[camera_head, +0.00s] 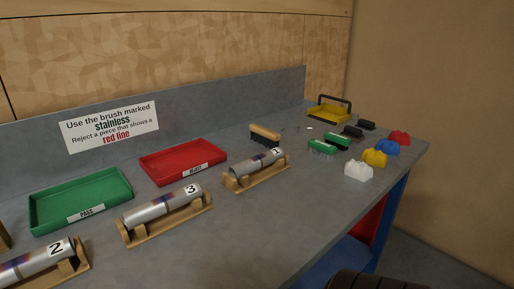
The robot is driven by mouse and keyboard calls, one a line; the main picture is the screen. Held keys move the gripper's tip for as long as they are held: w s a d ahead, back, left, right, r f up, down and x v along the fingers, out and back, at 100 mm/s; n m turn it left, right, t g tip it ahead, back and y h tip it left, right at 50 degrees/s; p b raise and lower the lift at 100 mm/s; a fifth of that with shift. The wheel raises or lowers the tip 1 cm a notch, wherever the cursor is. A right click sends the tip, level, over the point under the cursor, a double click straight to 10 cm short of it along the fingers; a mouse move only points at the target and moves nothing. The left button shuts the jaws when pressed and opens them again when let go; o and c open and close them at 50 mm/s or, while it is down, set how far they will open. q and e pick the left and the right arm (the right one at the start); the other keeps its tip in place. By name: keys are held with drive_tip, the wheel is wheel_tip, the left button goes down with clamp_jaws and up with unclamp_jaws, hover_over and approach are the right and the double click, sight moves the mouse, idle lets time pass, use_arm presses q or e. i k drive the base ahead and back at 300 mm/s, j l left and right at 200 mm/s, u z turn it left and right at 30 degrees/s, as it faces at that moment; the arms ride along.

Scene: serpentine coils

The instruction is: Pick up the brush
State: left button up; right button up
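Several brushes lie on the grey bench. A wooden-backed brush (265,131) with dark bristles lies behind the tube marked 1. Two green-backed brushes (323,146) lie to its right, one behind the other (338,138). Any marking on the brushes is too small to read. Neither of my grippers is in view.
The bench (240,230) holds a green PASS tray (37,213), a red REJECT tray (152,177) and metal tubes (168,206) on wooden cradles. A yellow tray (328,113) stands at the back. White (358,171), yellow, blue and red pieces line the right edge. A sign (110,127) says use the brush marked stainless.

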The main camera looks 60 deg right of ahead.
sight(328, 151)
drive_tip(key=z, duration=2.25)
drive_tip(key=u, duration=0.45)
drive_tip(key=k+j+u, duration=0.1)
drive_tip(key=u, duration=0.35)
drive_tip(key=j+u, duration=0.2)
drive_tip(key=u, duration=0.2)
drive_tip(key=j+u, duration=0.15)
drive_tip(key=u, duration=0.3)
drive_tip(key=z, duration=1.4)
drive_tip(key=k+l, duration=0.05)
